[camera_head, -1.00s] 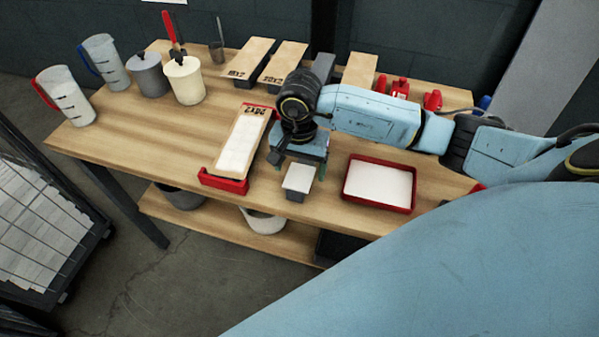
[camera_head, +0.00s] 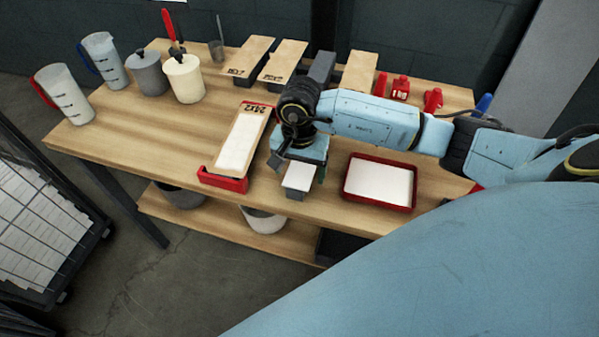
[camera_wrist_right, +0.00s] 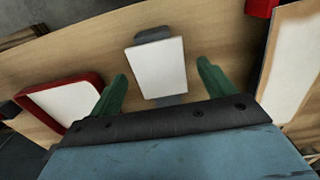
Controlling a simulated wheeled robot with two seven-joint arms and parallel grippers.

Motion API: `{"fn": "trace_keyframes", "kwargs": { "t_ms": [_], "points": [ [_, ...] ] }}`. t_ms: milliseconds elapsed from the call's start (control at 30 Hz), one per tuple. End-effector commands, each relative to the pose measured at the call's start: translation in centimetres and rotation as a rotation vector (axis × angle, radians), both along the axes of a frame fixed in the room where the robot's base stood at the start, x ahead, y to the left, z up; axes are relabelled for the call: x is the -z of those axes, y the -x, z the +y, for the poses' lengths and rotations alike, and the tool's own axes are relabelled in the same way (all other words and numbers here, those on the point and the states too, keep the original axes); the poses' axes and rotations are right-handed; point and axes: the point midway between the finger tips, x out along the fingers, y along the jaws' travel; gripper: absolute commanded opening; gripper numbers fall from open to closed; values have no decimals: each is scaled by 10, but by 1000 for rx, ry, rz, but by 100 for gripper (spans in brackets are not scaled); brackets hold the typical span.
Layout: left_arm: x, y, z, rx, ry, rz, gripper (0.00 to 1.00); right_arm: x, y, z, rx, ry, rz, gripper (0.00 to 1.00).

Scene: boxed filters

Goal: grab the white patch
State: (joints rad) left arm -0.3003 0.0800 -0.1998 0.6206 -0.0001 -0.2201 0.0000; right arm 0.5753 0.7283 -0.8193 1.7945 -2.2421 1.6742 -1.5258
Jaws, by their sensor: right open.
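A white patch (camera_head: 298,178) lies on top of a small grey block near the front edge of the table. In the right wrist view the white patch (camera_wrist_right: 158,68) is fully visible, with grey block ends showing at its far and near sides. My right gripper (camera_head: 297,167) is just above and behind the patch in the head view. In the right wrist view its green fingers (camera_wrist_right: 161,72) are open, one on each side of the patch, with gaps between. Nothing is between them in contact. My left gripper is not in view.
A red tray with white sheets (camera_head: 348,185) stands just right of the patch. A long box marked 24x2 in a red holder (camera_head: 222,182) stands to the left. Several boxes, jugs and pots stand toward the back. The left-middle tabletop is clear.

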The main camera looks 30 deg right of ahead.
Motion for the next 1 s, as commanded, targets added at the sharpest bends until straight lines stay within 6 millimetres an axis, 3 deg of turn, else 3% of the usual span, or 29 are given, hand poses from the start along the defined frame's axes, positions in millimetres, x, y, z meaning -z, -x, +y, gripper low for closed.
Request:
{"fn": "trace_keyframes", "kwargs": {
  "t_ms": [367,700,1000],
  "points": [
    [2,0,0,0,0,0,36,1,0,0,0,0,0,80],
    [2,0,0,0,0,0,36,1,0,0,0,0,0,36],
    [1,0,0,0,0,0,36,1,0,0,0,0,0,34]
  ]
}}
